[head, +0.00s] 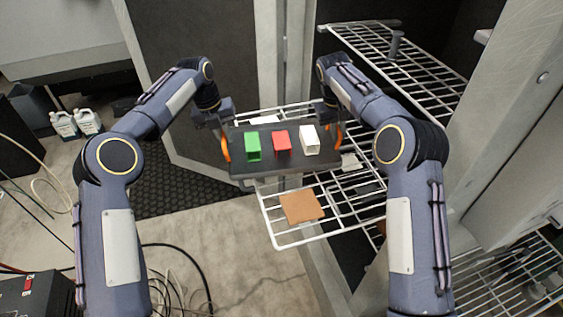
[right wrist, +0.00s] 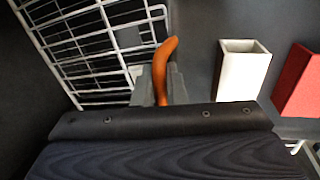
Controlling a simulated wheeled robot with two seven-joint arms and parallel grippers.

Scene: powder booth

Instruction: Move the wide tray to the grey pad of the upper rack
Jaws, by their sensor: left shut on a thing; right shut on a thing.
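The wide tray (head: 270,168) is dark grey and looks level in the head view, held above a white wire rack (head: 283,240). On it stand a green block-like container (head: 253,148), a red one (head: 282,142) and a white one (head: 309,140). The tray has an orange handle at each end. My left gripper (head: 222,140) is shut on the left handle. My right gripper (head: 335,122) is shut on the right handle (right wrist: 160,70), which also shows in the right wrist view. I cannot make out which surface is the grey pad.
A brown pad (head: 302,207) lies on the wire rack near its front edge. Another wire rack (head: 410,75) is at the upper right, with a grey post-like item (head: 396,42) on it. Two white jugs (head: 76,123) stand at the left. Hoses lie on the floor.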

